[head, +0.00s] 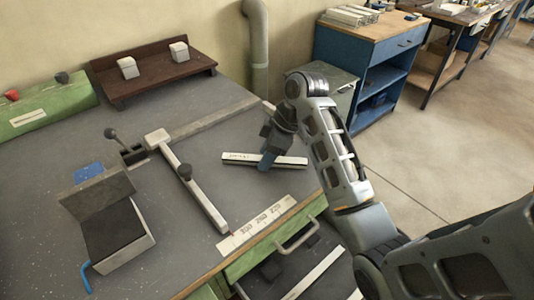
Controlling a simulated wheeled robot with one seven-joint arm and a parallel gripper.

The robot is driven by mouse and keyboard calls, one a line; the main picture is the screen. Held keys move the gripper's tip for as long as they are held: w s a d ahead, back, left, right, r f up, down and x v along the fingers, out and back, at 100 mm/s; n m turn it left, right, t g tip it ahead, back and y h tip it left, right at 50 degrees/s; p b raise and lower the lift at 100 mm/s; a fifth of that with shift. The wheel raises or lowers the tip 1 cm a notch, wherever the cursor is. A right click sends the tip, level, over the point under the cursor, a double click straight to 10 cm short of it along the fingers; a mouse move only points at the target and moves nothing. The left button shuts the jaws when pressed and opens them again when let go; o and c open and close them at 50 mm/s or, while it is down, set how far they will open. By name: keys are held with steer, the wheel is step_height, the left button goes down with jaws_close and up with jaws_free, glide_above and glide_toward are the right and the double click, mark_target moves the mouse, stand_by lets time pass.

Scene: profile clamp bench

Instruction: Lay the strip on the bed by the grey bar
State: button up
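A white strip (238,158) with small dark marks lies roughly level across the picture, over the dark bench top right of centre. My gripper (267,161) points down at the strip's middle and covers part of it. I cannot tell whether its fingers are shut on the strip, or whether the strip rests on the surface or is just above it. A flat grey bar (215,118) runs along the back of the bed (222,144). A pale clamp bar (202,199) with a black knob slants from the back left to the front, left of the strip.
A white number label (257,224) lies at the bench's front edge, above an open drawer with strips. A hinged black box (118,235) and a black-knobbed lever (122,142) stand left. A brown rack (148,80) with two white blocks is behind. A grey pipe (257,50) rises at the back.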

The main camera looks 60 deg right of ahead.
mark_target(279, 159)
steer(key=shift+r, duration=0.1)
steer(key=p+v, duration=0.3)
steer(key=v, duration=0.4)
steer(key=shift+r+p, duration=0.35)
steer(key=shift+s+d+r, duration=0.15)
steer(key=shift+v, duration=1.95)
steer(key=shift+s, duration=0.1)
